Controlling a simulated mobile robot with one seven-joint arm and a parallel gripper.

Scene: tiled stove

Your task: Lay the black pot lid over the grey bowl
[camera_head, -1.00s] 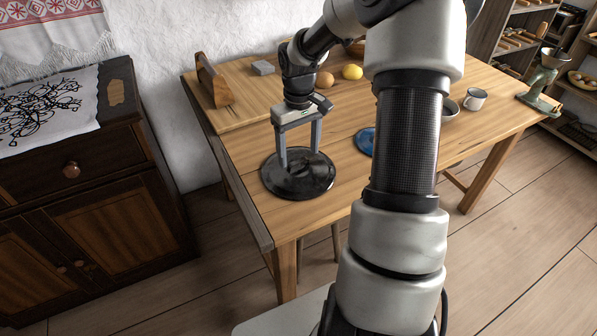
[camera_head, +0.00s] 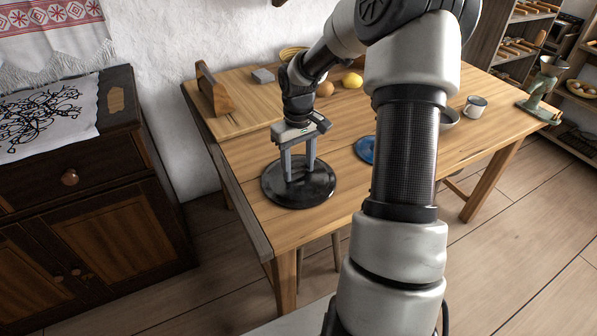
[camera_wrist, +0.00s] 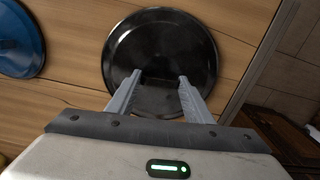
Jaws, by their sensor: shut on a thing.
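The black pot lid (camera_head: 276,190) is a round, glossy dark disc at the near left part of the wooden table. It fills the upper middle of the wrist view (camera_wrist: 150,35). My gripper (camera_head: 300,175) points down over the lid's middle, its two fingers shut on the lid's knob, which is mostly hidden. The fingers also show in the wrist view (camera_wrist: 160,78). I cannot tell whether the lid rests on the table or is slightly raised. The grey bowl (camera_head: 451,115) stands on the right part of the table, partly hidden behind my arm.
A blue round lid or plate (camera_head: 364,150) lies between the black lid and my arm. A white mug (camera_head: 475,106) stands beside the bowl. A green grinder (camera_head: 541,90) is at the right end. A cutting board (camera_head: 238,112), an egg and a lemon (camera_head: 352,80) lie at the back.

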